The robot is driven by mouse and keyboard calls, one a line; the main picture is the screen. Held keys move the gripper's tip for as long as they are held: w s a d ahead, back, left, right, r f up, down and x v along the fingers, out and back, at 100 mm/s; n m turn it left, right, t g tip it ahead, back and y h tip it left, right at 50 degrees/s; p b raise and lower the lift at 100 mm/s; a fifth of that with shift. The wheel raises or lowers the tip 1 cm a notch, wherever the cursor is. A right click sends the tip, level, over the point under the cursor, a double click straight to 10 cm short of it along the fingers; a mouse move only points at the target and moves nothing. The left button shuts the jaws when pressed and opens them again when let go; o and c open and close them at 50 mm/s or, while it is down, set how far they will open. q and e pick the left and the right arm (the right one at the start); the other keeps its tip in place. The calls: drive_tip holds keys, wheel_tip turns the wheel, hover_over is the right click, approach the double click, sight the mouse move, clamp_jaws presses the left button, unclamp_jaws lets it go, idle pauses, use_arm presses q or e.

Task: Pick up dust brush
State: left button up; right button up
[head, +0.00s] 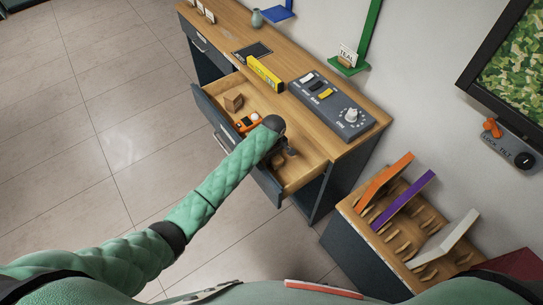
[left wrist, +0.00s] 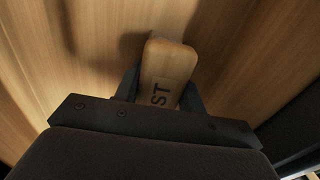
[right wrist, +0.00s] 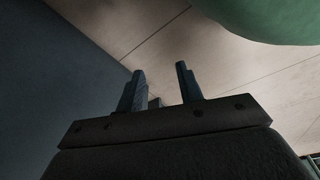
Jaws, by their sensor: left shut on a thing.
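In the left wrist view a light wooden block-like piece (left wrist: 168,62), marked with dark letters that read "ST", sits between the fingers of my left gripper (left wrist: 160,88). I take it to be the dust brush; any bristles are hidden. My left gripper is shut on it, over the wooden floor of the open drawer. In the head view my left gripper (head: 284,154) reaches into the drawer's near end, and the brush is hardly visible there. My right gripper (right wrist: 161,88) shows in the right wrist view with its two fingers apart and nothing between them.
The open drawer (head: 212,108) also holds a small wooden box (head: 233,102) and an orange device (head: 246,122). A control panel (head: 331,104) and a yellow bar (head: 264,73) are on the desktop. A slotted wooden rack (head: 352,205) stands at right. The floor at left is clear.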

sight(276, 156)
use_arm(q)
drive_tip(key=shift+r, duration=0.15)
use_arm(e)
drive_tip(key=shift+f, duration=0.1)
